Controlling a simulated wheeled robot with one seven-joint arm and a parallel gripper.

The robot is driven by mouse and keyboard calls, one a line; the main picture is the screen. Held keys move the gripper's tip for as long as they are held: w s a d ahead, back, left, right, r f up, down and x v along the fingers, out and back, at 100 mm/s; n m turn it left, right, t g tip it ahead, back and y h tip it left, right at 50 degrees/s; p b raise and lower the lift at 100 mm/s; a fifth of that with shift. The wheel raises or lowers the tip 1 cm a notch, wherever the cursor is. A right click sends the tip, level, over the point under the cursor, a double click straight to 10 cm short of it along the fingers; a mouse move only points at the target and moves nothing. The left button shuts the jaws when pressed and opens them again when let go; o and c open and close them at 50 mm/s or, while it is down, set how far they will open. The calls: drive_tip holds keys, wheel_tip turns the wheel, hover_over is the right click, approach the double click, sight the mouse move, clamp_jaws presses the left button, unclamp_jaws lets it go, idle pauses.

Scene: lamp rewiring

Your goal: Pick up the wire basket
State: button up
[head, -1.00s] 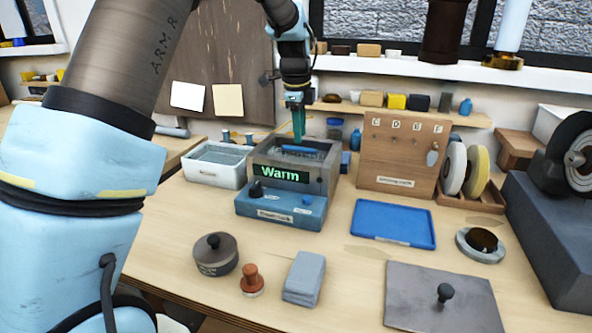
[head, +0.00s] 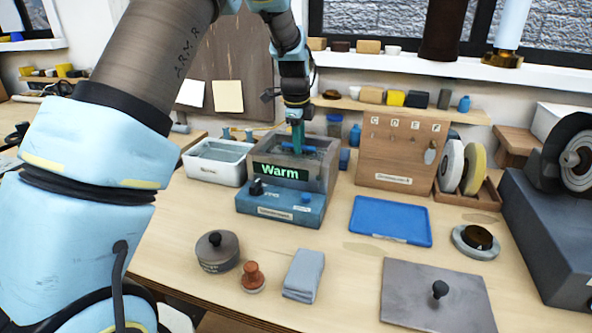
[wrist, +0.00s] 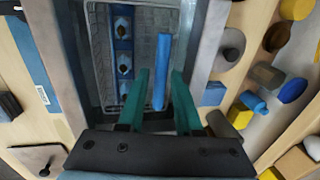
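The wire basket (wrist: 146,50) sits inside the grey tank (head: 318,178) whose display reads "Warm". Its grey mesh and blue bar handle (wrist: 162,70) show in the wrist view. Several small parts in blue holders lie in it along the left side. In the head view the tank walls hide most of the basket; only a bit of blue handle shows near the rim. My gripper (head: 298,147) points down over the tank, its green fingers reaching toward the handle. In the wrist view the fingers (wrist: 160,74) are apart, with the handle between them and visible gaps.
A white water-filled tub (head: 217,162) stands just left of the tank. A wooden rack (head: 400,150) stands to its right. A blue tray (head: 390,220), a lidded pot (head: 217,252), a stamp (head: 251,278) and a folded cloth (head: 303,276) lie in front.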

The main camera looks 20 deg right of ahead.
drive_tip(key=shift+f, duration=0.1)
drive_tip(key=shift+c, duration=0.4)
clamp_jaws()
